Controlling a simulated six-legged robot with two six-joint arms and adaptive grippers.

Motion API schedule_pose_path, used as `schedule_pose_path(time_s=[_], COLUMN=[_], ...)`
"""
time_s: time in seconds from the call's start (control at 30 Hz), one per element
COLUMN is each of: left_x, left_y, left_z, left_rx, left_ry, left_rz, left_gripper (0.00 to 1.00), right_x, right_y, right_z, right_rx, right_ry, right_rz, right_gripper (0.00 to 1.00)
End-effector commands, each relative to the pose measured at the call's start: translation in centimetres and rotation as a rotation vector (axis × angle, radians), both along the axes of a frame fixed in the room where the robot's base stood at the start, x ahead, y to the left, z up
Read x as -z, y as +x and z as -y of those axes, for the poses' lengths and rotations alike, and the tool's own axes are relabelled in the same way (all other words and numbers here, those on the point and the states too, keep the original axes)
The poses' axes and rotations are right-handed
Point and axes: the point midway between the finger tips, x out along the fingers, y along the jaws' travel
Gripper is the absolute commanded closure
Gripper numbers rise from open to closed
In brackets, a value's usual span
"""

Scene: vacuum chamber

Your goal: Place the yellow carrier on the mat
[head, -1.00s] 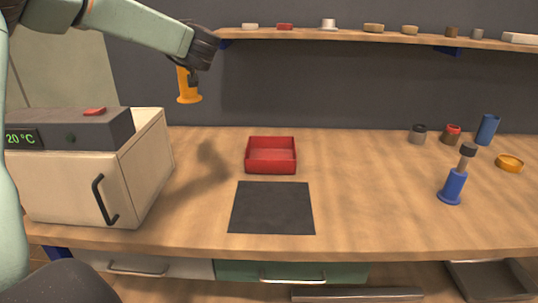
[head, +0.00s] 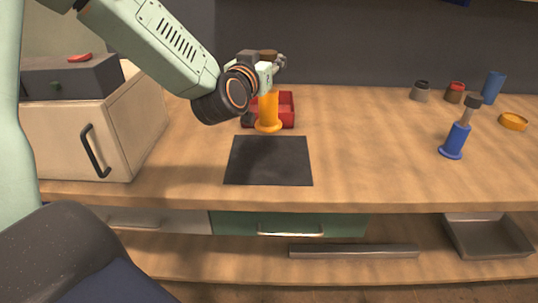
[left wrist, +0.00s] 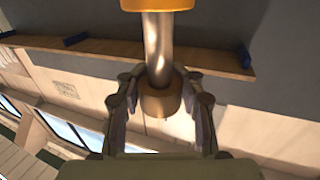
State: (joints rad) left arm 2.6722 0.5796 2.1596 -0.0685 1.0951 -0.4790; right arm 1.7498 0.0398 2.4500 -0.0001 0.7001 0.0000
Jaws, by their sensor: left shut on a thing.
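The yellow carrier (head: 268,112) is upright in the head view, with a flared round base and a brown knob on top. My left gripper (head: 270,66) is shut on its upper part and holds it in front of the red tray, near the back edge of the mat. Whether its base is clear of the bench is hard to tell. In the left wrist view the fingers close around the carrier's metal stem (left wrist: 158,55) near the brown knob. The dark square mat (head: 268,162) lies flat and bare on the bench. My right gripper is in neither view.
The red tray (head: 287,108) stands behind the mat, partly hidden by the carrier. A blue carrier (head: 456,138) stands at the right, near jars (head: 420,91), a blue cup (head: 493,87) and an orange dish (head: 513,121). A cream cabinet (head: 60,135) stands at the left. The bench right of the mat is clear.

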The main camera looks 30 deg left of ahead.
Motion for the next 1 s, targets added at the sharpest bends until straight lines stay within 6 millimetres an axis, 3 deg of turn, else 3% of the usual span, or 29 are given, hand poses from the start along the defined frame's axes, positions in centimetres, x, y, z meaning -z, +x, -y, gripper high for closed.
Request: schedule_pose_path(time_s=[0.33, 0.57, 0.83, 1.0], left_x=[5.3, 6.6, 9.9, 9.9], left_y=[0.0, 0.0, 0.0, 0.0], left_z=[0.2, 0.2, 0.2, 0.2], left_rx=[0.005, 0.005, 0.005, 0.005], left_ry=[0.002, 0.003, 0.004, 0.002], left_rz=[0.004, 0.005, 0.003, 0.006], left_gripper=[1.0, 1.0, 1.0, 1.0], right_x=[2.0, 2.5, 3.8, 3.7], right_y=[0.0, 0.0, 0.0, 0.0], right_z=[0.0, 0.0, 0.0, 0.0], right_rx=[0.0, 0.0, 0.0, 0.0], right_ry=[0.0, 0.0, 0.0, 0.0], right_rz=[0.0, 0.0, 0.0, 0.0], right_gripper=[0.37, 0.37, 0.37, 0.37])
